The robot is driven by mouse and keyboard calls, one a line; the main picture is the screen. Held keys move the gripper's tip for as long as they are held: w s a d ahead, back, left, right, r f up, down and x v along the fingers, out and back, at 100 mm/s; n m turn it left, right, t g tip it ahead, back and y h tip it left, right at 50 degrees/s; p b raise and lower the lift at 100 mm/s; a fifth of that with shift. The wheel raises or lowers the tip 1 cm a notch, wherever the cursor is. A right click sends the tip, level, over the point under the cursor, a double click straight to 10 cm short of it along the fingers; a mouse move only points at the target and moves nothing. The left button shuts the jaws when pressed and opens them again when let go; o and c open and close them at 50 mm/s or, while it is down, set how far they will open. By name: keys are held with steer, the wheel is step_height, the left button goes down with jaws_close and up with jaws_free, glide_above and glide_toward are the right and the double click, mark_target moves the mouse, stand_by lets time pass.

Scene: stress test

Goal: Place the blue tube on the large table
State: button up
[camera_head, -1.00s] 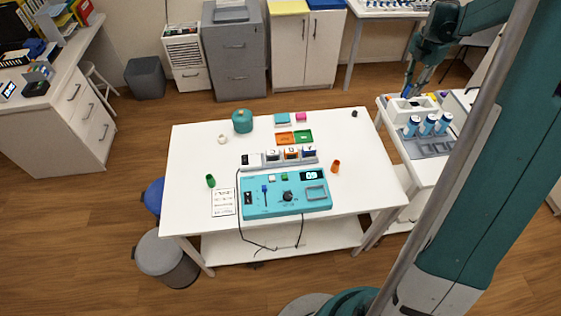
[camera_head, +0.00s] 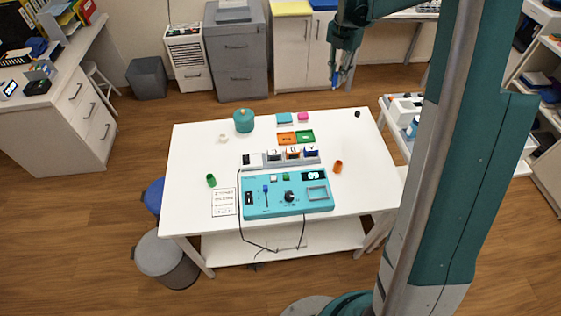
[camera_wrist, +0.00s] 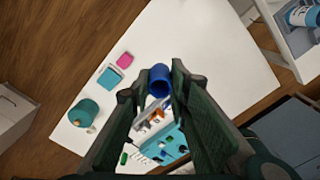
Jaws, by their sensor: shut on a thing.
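My gripper (camera_head: 337,78) is shut on the blue tube (camera_wrist: 159,80). In the wrist view the tube sits between the two fingers, with its open end showing. In the head view the tube (camera_head: 334,77) is a small blue piece at the fingertips. The gripper is in the air near the back right of the large white table (camera_head: 200,155). The table also fills much of the wrist view (camera_wrist: 215,60).
A teal console (camera_head: 285,200) covers the table's front middle. The table's back right is mostly clear.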

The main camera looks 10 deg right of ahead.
steer(key=s+a+n+b, duration=0.15)
steer(key=a+n, duration=0.35)
steer(key=a, duration=2.8)
steer(key=s+a+n+b, duration=0.15)
steer(key=s+a, duration=0.45)
steer(key=a, duration=0.8)
steer(key=s+a+n, duration=0.3)
steer(key=s+a, duration=0.2)
steer(key=a, duration=0.8)
step_height(320, 180, down, 13)
steer(key=shift+f, duration=0.15)
steer(key=shift+f+b, duration=0.4)
steer(key=shift+f, duration=2.7)
steer(key=shift+f, duration=0.15)
steer(key=shift+f, duration=1.75)
